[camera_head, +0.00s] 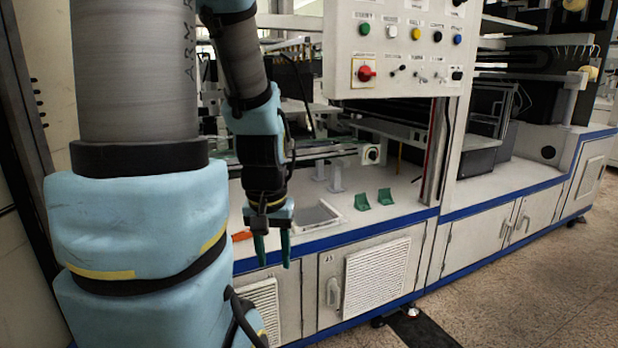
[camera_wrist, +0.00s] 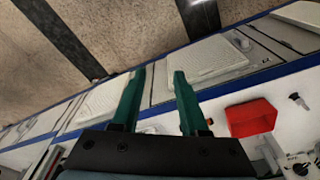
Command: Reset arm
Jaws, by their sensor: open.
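My gripper (camera_head: 272,249) hangs pointing down in front of the cabinet's front edge, with its two green fingers apart and nothing between them. It also shows in the wrist view (camera_wrist: 158,78), where the fingers are spread over the cabinet front and the floor. My arm comes down from the upper left of the head view, and its large blue and grey links hide the left part of the machine.
A white machine bench (camera_head: 400,215) with a blue edge runs along the front. On it are two green brackets (camera_head: 385,196) and an orange-red part (camera_head: 242,235); a red bin (camera_wrist: 251,117) shows in the wrist view. A control panel (camera_head: 395,45) hangs above. The floor (camera_head: 520,290) at right is clear.

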